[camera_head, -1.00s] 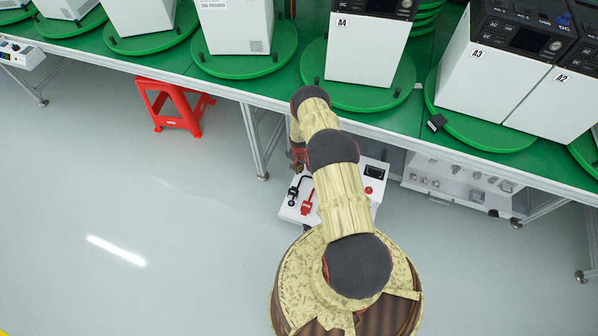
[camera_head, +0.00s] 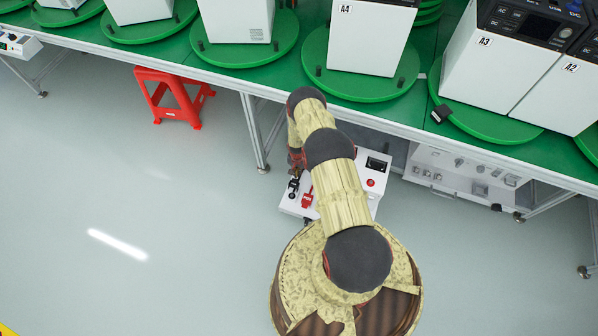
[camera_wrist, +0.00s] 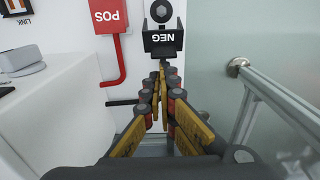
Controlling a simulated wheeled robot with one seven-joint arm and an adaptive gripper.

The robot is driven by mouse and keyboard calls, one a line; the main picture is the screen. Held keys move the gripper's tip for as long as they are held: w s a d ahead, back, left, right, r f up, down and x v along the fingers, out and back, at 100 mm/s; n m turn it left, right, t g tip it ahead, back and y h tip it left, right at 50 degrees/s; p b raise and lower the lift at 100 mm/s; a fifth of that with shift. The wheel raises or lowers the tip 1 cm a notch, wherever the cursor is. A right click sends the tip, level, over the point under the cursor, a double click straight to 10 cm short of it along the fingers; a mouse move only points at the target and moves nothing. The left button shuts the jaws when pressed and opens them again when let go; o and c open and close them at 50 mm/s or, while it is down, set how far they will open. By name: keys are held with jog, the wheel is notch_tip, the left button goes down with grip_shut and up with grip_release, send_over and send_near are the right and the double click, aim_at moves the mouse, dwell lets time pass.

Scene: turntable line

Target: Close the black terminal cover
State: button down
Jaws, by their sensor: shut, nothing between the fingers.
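The black terminal cover (camera_wrist: 163,41), marked NEG, is in the upper middle of the wrist view. Its label is upside down there. A round black terminal (camera_wrist: 161,11) shows uncovered just above it, so the cover stands open. My gripper (camera_wrist: 162,70) is shut and empty, its fingertips just below the cover's lower edge in the picture. I cannot tell whether they touch it. The red cover (camera_wrist: 108,17), marked POS, is to the left. In the head view, the white terminal box (camera_head: 345,205) is beside my arm, with the red cover (camera_head: 307,200) on top.
A grey metal rail (camera_wrist: 268,90) runs along the right of the wrist view. A green workbench (camera_head: 275,70) with white units on green turntables spans the back. A red stool (camera_head: 172,95) stands at its left front. The floor at left is clear.

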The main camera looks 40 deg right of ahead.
jog(key=shift+s+a+r, duration=0.2)
jog(key=shift+a+r, duration=0.05)
jog(key=shift+a, duration=0.2)
dwell(0.4)
jog(key=shift+s+a+r, duration=0.25)
jog(key=shift+s+a, duration=0.25)
jog(key=shift+a, duration=0.35)
jog(key=s+a+f+b, duration=0.2)
jog(key=s+a+b, duration=0.1)
jog(key=a, duration=0.4)
jog(key=shift+s+a+f+b, duration=0.2)
jog(key=shift+s+a+b, duration=0.15)
jog(key=shift+s, duration=0.4)
